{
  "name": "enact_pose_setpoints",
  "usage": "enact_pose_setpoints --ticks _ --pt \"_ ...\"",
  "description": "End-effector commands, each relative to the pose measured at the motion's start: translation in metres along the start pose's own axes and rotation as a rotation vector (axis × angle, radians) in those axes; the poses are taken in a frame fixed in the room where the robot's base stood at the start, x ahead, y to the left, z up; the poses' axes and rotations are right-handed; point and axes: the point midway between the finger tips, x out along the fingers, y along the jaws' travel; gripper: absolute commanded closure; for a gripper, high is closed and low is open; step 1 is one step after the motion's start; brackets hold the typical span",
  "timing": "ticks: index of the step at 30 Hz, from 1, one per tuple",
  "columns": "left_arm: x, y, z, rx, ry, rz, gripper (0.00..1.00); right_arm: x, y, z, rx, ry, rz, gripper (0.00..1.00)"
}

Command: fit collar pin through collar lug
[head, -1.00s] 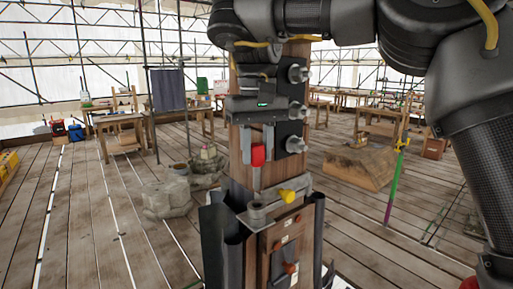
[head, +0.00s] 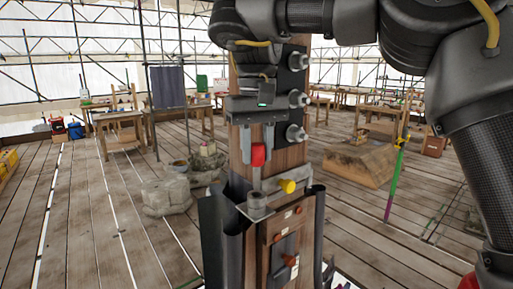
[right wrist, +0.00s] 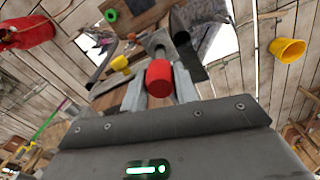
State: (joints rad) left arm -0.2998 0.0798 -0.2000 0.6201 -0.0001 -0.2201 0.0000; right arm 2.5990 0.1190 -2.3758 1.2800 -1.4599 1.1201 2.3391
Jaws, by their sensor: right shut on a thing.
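The collar pin has a red head (head: 258,155) and a grey shank pointing down. My right gripper (head: 257,146) is shut on it, with a finger on either side of the head. The red head also shows in the right wrist view (right wrist: 159,78) between the fingers. The collar lug (head: 256,205) is a grey ring on a bracket at the front of the wooden post. The pin stands nearly upright over it, and the shank's lower end meets the ring's top. I cannot tell how deep the tip is. My left gripper is not in view.
A yellow knob (head: 288,186) sits on the bracket close right of the pin. The wooden post (head: 290,158) rises behind my gripper, with several round silver fittings on a black plate. Dark curved sheets (head: 226,230) flank the post below. Stone blocks (head: 168,197) lie on the floor behind.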

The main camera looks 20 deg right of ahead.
Motion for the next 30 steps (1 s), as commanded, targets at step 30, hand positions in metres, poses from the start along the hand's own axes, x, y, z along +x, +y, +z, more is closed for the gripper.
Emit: enact_pose_setpoints --ticks 30 --pt "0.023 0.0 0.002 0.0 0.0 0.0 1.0 0.027 0.0 0.0 0.001 0.0 0.0 0.97"
